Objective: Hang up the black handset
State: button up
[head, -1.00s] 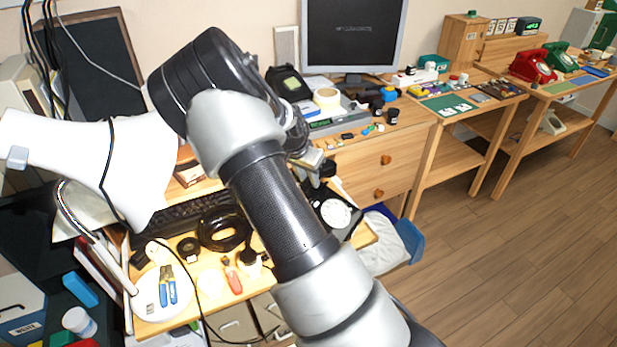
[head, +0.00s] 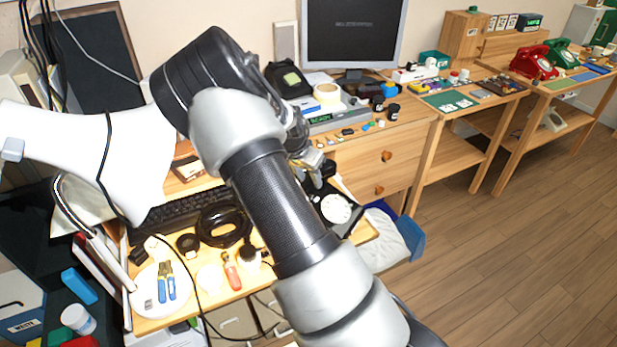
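A black dial phone (head: 352,222) with a round white dial stands at the right end of the near desk, partly hidden behind my arm. My gripper (head: 314,160) is just above and behind the phone, mostly covered by my own arm. A small dark piece (head: 327,169) shows beside the gripper and may be part of the black handset. I cannot tell whether the gripper holds it, or whether the fingers are open or shut.
The desk (head: 205,311) also carries a black keyboard (head: 180,212), a coiled black cable (head: 204,228), pliers and a red-handled tool. A monitor (head: 353,35) stands behind. Red (head: 533,66) and green (head: 563,55) phones are on the far right table. Floor at right is clear.

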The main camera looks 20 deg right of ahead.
jog(key=shift+o, duration=0.6)
jog(key=p+v, duration=0.3)
jog(key=v, duration=1.4)
jog(key=shift+r+p, duration=0.25)
jog(key=shift+p, duration=0.1)
jog(key=s+a+r+n+t+y, duration=0.1)
jog(key=s+a+r+n, duration=0.35)
jog(key=s, duration=0.45)
jog(key=s+a+r+n+t+y, duration=0.1)
jog(key=s+a+r+n+y, duration=0.15)
jog(key=s+r, duration=0.5)
jog(key=s+a+r+n+t, duration=0.1)
jog(key=s+a+r+n, duration=0.25)
jog(key=s, duration=0.75)
notch_tip(320, 180, up, 13)
jog(key=p, duration=1.4)
jog(key=shift+s+a+r+n, duration=0.15)
jog(key=shift+a+r+n, duration=0.1)
jog(key=shift+a+n, duration=0.2)
